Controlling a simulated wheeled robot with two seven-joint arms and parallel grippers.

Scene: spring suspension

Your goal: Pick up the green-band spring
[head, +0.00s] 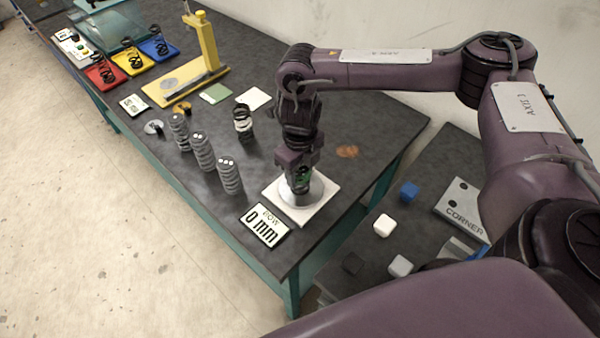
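My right gripper (300,172) points straight down over a white square plate (328,203) with a round grey disc on it. A dark upright thing with a small green patch, seemingly the green-band spring (303,178), stands between its fingers above the disc. The fingers hide most of it, and I cannot tell whether they press on it or are only around it. My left gripper is not in view.
A "NOW 0 mm" sign (265,225) lies before the plate. Several grey coil stacks (203,151) and a black-and-white spring (243,122) stand left. A yellow stand (207,55) and red, yellow and blue trays (158,48) are farther back. A lower table (345,240) holds small cubes.

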